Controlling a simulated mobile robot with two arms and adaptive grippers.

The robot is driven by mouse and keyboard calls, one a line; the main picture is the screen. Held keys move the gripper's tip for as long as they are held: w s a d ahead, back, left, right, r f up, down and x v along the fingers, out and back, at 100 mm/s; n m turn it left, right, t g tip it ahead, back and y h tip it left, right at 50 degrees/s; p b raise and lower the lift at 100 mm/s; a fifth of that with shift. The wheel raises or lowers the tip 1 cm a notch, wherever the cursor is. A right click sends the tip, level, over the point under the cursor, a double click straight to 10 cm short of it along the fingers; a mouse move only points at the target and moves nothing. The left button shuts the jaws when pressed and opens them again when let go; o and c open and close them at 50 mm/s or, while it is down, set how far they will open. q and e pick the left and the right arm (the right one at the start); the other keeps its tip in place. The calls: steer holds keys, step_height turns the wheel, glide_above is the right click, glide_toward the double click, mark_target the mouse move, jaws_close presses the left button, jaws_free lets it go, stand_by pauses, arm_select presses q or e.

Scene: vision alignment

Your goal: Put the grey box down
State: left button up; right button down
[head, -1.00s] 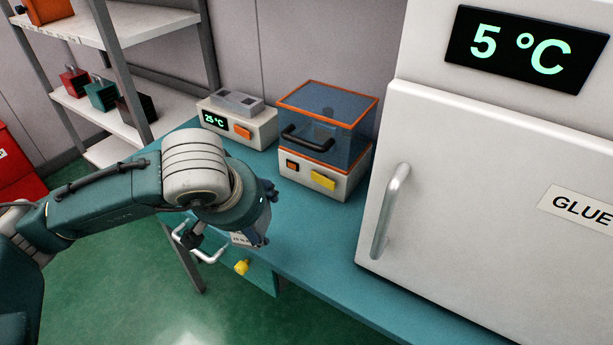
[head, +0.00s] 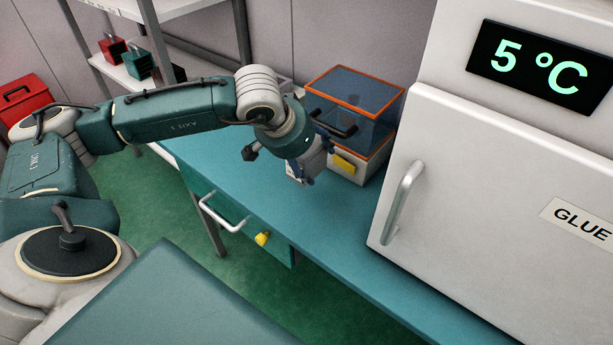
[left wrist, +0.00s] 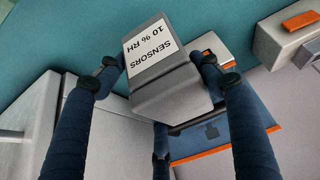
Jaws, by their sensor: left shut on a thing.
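The grey box (left wrist: 172,92) is in the left wrist view, between my left gripper's fingers. Its white label reads "SENSORS 10 % RH". My left gripper (left wrist: 160,78) is shut on it, with dark fingers at both sides. In the head view my left gripper (head: 297,166) is over the teal bench (head: 272,205), in front of the orange-rimmed clear cabinet (head: 352,100). There the box is mostly hidden by the gripper. I cannot tell whether the box touches the bench. My right gripper is not in view.
A white fridge (head: 480,190) labelled "GLUE", reading 5 °C, stands at the right with a silver handle. A drawer handle (head: 222,215) and yellow knob (head: 262,239) stick out of the bench front. A shelf (head: 180,12) is behind my arm. Bare bench lies before the fridge.

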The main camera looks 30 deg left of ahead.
arm_select(q)
step_height(320, 180, down, 5)
steer(key=shift+p, duration=0.3)
step_height(320, 180, down, 4)
steer(key=shift+r+p, duration=0.25)
steer(key=shift+p, duration=0.1)
steer(key=shift+f, duration=0.35)
steer(key=shift+f, duration=0.1)
steer(key=o, duration=1.3)
steer(key=shift+c, duration=0.2)
